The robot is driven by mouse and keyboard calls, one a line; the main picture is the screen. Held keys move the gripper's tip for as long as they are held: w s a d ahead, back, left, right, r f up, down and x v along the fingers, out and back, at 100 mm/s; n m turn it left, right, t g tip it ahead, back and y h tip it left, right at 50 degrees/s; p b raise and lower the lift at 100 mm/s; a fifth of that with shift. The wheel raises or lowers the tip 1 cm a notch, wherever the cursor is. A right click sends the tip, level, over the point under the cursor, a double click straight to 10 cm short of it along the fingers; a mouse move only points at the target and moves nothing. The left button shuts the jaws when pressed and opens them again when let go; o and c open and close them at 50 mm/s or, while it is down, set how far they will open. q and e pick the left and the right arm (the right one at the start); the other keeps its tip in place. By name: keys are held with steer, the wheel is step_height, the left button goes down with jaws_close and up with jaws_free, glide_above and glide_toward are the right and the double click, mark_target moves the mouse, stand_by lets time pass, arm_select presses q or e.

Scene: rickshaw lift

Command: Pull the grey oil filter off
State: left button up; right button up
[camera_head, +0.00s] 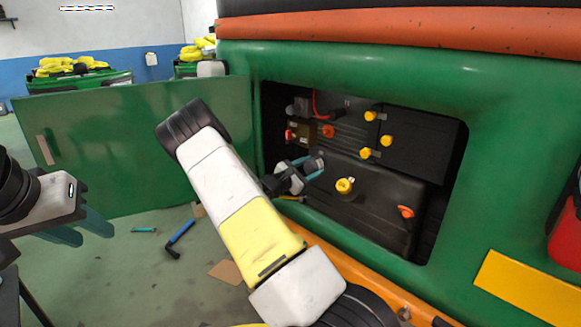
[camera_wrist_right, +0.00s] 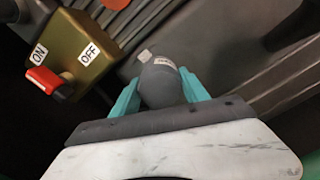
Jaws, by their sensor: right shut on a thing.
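The grey oil filter (camera_wrist_right: 160,82) is a rounded grey cylinder with a small pale label, in the middle of the right wrist view. My right gripper (camera_wrist_right: 161,92) is shut on it, with one teal finger on each side. In the head view my right gripper (camera_head: 315,168) reaches into the opening of the green body, at its left side. The filter is hard to make out there. Whether it is still seated on its mount cannot be told. My left gripper (camera_head: 82,230) is at the far left, its teal fingers apart and empty, away from the opening.
A brass-coloured box (camera_wrist_right: 85,52) with ON and OFF labels and a red lever (camera_wrist_right: 48,82) is close by. A black tank (camera_head: 375,195) with a yellow cap (camera_head: 344,186) fills the lower opening. The open green door (camera_head: 110,150) stands left. Tools lie on the floor.

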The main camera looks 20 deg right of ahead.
mark_target(308, 169)
steer(key=shift+v, duration=2.05)
steer(key=shift+f, duration=0.1)
steer(key=shift+v, duration=2.55)
